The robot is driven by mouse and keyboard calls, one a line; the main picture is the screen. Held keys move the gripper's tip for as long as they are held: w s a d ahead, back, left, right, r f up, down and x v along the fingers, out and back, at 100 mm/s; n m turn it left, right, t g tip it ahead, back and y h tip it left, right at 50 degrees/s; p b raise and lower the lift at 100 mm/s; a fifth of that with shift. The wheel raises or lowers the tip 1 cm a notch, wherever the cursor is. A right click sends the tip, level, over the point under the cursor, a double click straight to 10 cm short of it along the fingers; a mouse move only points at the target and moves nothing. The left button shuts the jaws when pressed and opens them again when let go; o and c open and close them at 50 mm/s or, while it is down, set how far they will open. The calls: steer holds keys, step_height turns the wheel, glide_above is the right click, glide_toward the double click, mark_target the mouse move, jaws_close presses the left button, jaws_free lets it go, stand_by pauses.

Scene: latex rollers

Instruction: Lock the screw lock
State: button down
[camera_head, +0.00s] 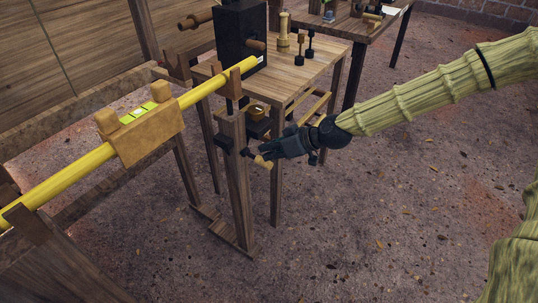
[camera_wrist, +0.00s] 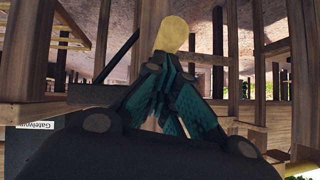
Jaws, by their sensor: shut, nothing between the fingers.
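The screw lock (camera_head: 263,161) looks like a small pale-yellow-tipped handle on a dark fitting partway up an upright wooden post (camera_head: 239,185). Its rounded yellow end (camera_wrist: 174,34) shows in the wrist view just beyond my fingertips. My gripper (camera_head: 262,151) is right beside the handle, reaching in from the right. In the wrist view my gripper (camera_wrist: 165,68) has its teal-padded fingers drawn together with nothing between them. I cannot tell whether the fingertips touch the handle. The far side of the fitting is hidden.
A long yellow bar (camera_head: 70,177) rests on the post and carries a wooden block (camera_head: 150,135). A wooden table (camera_head: 290,80) behind holds a black box (camera_head: 240,35) and small turned pieces. Another table (camera_head: 355,25) stands farther back.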

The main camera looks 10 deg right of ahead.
steer(key=shift+s+d+f+t+y+b, duration=0.15)
steer(key=shift+f+t+y+b, duration=0.4)
steer(key=shift+b, duration=0.6)
steer(key=shift+s+d+f+t+y+b, duration=0.15)
steer(key=shift+f+t+y+b, duration=0.15)
steer(key=shift+f+b, duration=0.6)
steer(key=shift+r+b, duration=0.15)
steer(key=shift+b, duration=0.5)
steer(key=shift+s+f+b, duration=0.1)
steer(key=shift+f+b, duration=0.4)
steer(key=shift+b, duration=0.6)
